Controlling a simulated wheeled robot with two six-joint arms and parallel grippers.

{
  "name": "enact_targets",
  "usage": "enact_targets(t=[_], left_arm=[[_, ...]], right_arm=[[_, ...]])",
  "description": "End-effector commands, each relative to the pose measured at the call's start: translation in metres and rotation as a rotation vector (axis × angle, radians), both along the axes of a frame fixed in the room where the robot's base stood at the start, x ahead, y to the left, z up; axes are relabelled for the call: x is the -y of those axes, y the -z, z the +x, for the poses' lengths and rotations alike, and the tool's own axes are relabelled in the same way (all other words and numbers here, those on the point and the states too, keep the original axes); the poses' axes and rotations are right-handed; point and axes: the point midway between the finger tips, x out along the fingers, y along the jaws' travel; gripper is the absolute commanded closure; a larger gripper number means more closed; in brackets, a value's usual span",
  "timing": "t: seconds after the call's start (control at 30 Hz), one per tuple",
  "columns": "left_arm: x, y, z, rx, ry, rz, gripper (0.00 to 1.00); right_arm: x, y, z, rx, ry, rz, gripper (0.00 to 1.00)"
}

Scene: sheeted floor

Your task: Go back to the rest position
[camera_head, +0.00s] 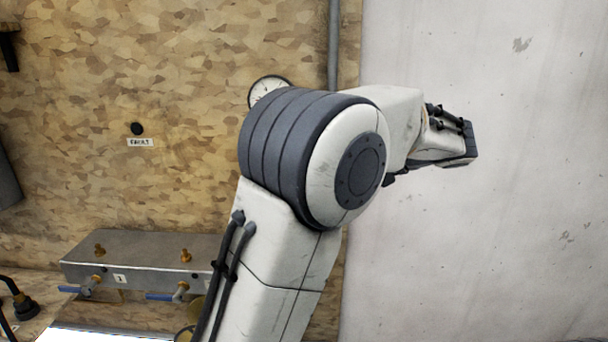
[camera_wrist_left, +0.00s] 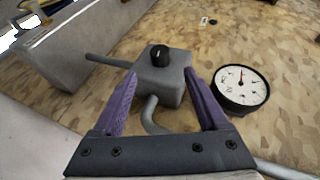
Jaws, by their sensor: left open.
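My left gripper (camera_wrist_left: 160,90) shows in the left wrist view with its two purple fingers apart and nothing held between them. Beyond the fingers is a grey box (camera_wrist_left: 168,82) with a black knob (camera_wrist_left: 159,55) and grey pipes on the wall. I cannot tell how far the fingers are from the box. In the head view one of my white arms fills the middle, bent toward the right, and no gripper fingers can be made out. My right gripper is not in view.
A round gauge (camera_wrist_left: 241,90) is right of the box; its edge shows behind my arm in the head view (camera_head: 268,84). A metal manifold (camera_head: 140,255) with blue-handled valves is lower left. A label reading FAULT (camera_head: 140,142) is on the wall. The pale wall at right is bare.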

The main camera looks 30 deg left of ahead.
Motion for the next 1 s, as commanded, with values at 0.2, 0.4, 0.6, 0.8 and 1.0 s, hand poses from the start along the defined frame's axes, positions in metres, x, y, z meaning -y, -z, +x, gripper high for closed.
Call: enact_targets(t=[0.2,0.4,0.6,0.8,1.0], left_arm=[[0.004,-0.002,0.000,-0.001,-0.001,0.000,0.24],[0.004,-0.002,0.000,0.000,-0.001,0.000,0.24],[0.005,0.000,0.000,-0.005,0.005,-0.007,0.24],[0.041,0.045,-0.020,-0.122,0.173,-0.216,0.24],[0.119,0.127,-0.082,-0.301,0.465,-0.605,0.24]], right_arm=[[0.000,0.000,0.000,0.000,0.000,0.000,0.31],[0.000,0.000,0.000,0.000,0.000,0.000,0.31],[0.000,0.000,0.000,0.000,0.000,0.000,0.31],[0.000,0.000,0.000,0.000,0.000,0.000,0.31],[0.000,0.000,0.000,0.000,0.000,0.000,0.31]])
